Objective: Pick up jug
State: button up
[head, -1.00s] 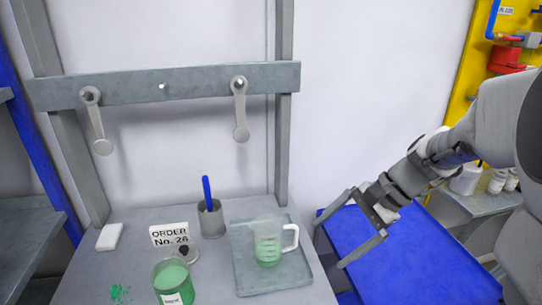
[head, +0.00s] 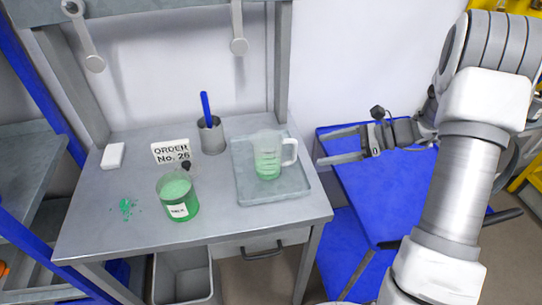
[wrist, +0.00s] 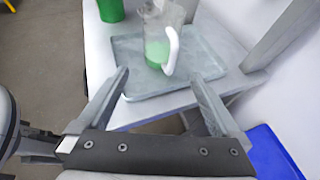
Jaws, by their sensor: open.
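The jug (head: 267,160) is clear with green liquid in its lower part and a white handle on its right side. It stands upright on a grey tray (head: 258,194) on the bench. In the wrist view the jug (wrist: 157,50) is beyond the fingertips, with its handle (wrist: 172,50) facing my gripper. My gripper (head: 320,147) is open and empty, to the right of the jug and apart from it. In the wrist view, its fingers (wrist: 162,75) are spread either side of the handle's line.
A blue surface (head: 365,190) lies below my arm. A bench post (head: 283,70) rises behind the tray.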

aim_at(275, 155)
jog(key=x, duration=1.3)
jog(key=shift+w+a+f+p, duration=0.1)
jog(key=shift+w+f+p, duration=0.1)
jog(key=shift+p, duration=0.1)
jog(key=c, duration=1.2)
jog(key=shift+r, duration=0.2)
